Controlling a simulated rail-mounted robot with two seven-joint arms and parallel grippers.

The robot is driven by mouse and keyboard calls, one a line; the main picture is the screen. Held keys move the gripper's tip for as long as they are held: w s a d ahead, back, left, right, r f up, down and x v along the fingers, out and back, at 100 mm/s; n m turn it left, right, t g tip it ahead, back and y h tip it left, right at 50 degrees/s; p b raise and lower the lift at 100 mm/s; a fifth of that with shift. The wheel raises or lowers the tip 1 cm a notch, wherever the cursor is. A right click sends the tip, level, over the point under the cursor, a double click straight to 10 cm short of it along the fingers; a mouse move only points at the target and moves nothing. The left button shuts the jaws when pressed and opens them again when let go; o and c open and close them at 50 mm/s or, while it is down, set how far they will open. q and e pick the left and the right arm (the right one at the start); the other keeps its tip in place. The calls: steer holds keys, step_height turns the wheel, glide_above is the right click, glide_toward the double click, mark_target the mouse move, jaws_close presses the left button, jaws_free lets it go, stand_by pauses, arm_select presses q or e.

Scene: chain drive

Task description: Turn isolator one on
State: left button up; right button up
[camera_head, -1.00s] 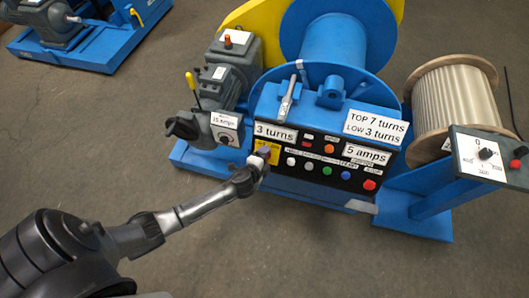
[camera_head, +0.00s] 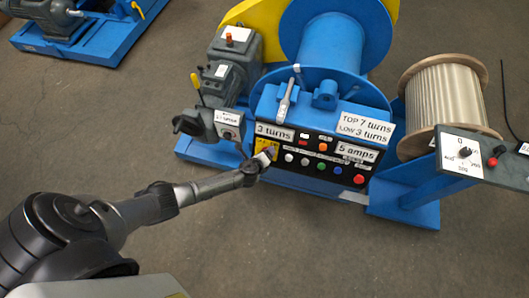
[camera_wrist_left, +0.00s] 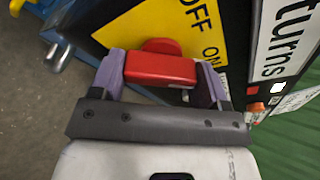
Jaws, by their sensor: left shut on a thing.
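The isolator's red handle (camera_wrist_left: 160,70) sits on a yellow plate (camera_wrist_left: 150,28) marked OFF and ON in the left wrist view. The plate also shows at the left end of the black control panel in the head view (camera_head: 262,146). My left gripper (camera_wrist_left: 162,75) is shut on the red handle, one finger at each end of its bar. In the head view my left gripper (camera_head: 262,159) covers most of the isolator. The ON mark is near the bar's right end in the wrist view. I cannot tell which mark the handle points to. My right gripper is out of view.
Buttons, including a red one (camera_head: 359,179), lie right of the isolator on the panel. A blue winch drum (camera_head: 320,35) and grey motor gear (camera_head: 232,55) stand behind. A rope reel (camera_head: 447,105) and a dial box (camera_head: 463,153) are at right. The floor in front is clear.

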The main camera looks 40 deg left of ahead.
arm_select(q)
steer(key=shift+m+p, duration=0.3)
steer(key=shift+m, duration=0.1)
stand_by(0.3)
steer(key=o, duration=0.9)
steer(key=shift+o, duration=0.2)
steer(key=shift+s+r, duration=0.25)
steer(key=p+v, duration=0.4)
steer(key=v, duration=0.9)
